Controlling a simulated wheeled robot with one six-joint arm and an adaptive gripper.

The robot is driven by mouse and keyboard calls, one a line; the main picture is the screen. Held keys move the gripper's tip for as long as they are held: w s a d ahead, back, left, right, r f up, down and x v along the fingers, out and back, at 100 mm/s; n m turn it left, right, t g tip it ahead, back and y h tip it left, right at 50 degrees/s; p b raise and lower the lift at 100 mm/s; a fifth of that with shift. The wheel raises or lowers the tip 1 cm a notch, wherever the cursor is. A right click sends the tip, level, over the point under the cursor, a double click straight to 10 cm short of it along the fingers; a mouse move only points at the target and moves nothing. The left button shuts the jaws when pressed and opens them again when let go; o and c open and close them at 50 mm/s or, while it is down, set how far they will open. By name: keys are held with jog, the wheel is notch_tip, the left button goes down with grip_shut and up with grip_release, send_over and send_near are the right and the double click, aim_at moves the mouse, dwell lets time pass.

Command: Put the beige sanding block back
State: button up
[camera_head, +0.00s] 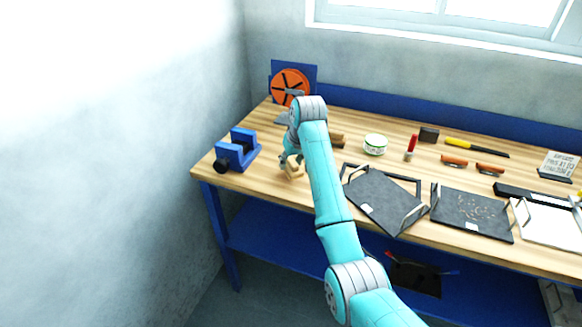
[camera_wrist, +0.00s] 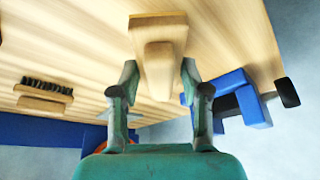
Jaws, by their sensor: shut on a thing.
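The beige sanding block (camera_wrist: 158,65) is between the fingers of my gripper (camera_wrist: 158,85) in the wrist view, at the top middle. It has a pale rounded grip and a darker flat edge. My gripper is shut on it. In the head view my gripper (camera_head: 291,160) is low over the left front of the wooden bench, right of the blue vise, and partly hidden by my arm. A bit of the beige block (camera_head: 295,172) shows below it. Whether the block touches the bench top is hard to tell.
The blue vise (camera_head: 237,150) stands at the left end. An orange disc (camera_head: 290,86) is at the back. A brush (camera_wrist: 45,90) lies nearby. Dark trays (camera_head: 470,212) with handles, a round tin (camera_head: 375,144) and tools lie to the right. Bare wood surrounds the gripper.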

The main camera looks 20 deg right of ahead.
jog(key=shift+f, duration=1.1)
jog(key=shift+f, duration=0.15)
jog(key=o, duration=1.1)
jog(key=v, duration=1.2)
jog(key=shift+s, duration=0.1)
